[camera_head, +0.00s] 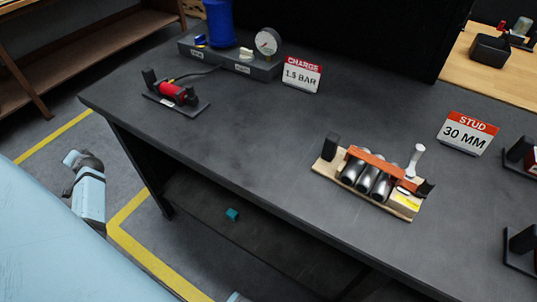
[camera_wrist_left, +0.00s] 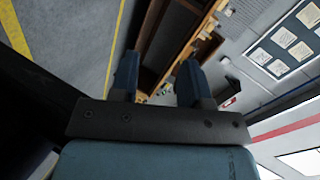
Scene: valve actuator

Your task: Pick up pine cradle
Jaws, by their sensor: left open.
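The pine cradle (camera_head: 325,168) lies on the dark workbench, right of centre in the head view. It is a pale wooden base holding several metal cylinders (camera_head: 367,178) under an orange-brown bar (camera_head: 372,163). A dark upright block stands at its left end, and a white-topped part and a yellow label are at its right end. My left gripper (camera_wrist_left: 158,82) shows in the left wrist view with its two fingers apart and nothing between them. It is away from the cradle, which is not in that view. My right gripper is not in view.
The dark workbench (camera_head: 250,140) has clear surface left of the cradle. A red device (camera_head: 178,93) on a plate, a gauge unit (camera_head: 268,42), a "1.5 BAR" sign (camera_head: 302,74) and a "30 MM" sign (camera_head: 467,133) stand on it. Black holders (camera_head: 522,243) are at the right edge.

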